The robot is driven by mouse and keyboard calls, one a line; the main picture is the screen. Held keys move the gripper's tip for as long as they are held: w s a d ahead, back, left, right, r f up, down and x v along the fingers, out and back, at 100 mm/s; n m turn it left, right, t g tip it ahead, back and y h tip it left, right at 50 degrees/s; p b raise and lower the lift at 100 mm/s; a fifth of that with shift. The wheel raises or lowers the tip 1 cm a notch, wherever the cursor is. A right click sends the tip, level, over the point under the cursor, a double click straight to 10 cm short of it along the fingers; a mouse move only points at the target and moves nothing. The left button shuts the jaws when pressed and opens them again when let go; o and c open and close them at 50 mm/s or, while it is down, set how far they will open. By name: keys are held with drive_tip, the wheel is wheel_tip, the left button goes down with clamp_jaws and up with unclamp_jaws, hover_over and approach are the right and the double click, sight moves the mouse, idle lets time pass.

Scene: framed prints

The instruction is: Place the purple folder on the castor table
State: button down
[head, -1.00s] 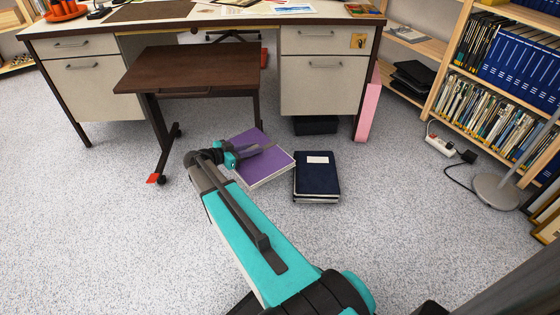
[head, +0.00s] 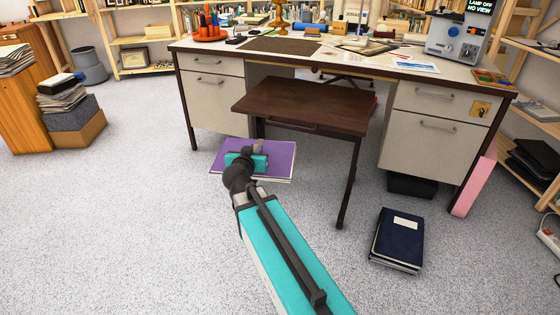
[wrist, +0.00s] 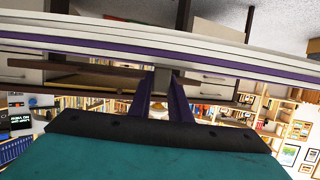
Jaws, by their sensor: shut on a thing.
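The purple folder (head: 280,155) is in my gripper (head: 257,150), off the floor, in front of the castor table's left side. In the wrist view the folder's edge (wrist: 90,37) runs across the top as white page bands with purple lines. My gripper's fingers (wrist: 161,85) are shut on this edge. The castor table (head: 305,107) has a dark brown top and stands in front of the desk. Its top is bare. The folder appears lower in the picture than the tabletop and hides part of the left leg; its exact height is unclear.
A dark blue folder stack (head: 398,238) lies on the floor at the right. The desk (head: 430,125) stands behind the castor table with items on top. A pink board (head: 474,187) leans at its right end.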

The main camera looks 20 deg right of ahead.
drive_tip(key=a+r+n+y, duration=0.1)
drive_tip(key=a+r+n+t+y, duration=0.1)
drive_tip(key=a+r, duration=0.1)
drive_tip(key=a+r+y, duration=0.1)
drive_tip(key=a+r, duration=0.1)
drive_tip(key=shift+w+a+r+n+t, duration=0.2)
drive_tip(key=shift+w+n+t, duration=0.1)
drive_tip(key=shift+n, duration=0.1)
drive_tip(key=a+r+n+y, duration=0.3)
drive_tip(key=r+y, duration=0.1)
drive_tip(key=r, duration=0.3)
drive_tip(key=shift+a+r, duration=0.25)
drive_tip(key=shift+a, duration=0.15)
drive_tip(key=shift+a, duration=0.15)
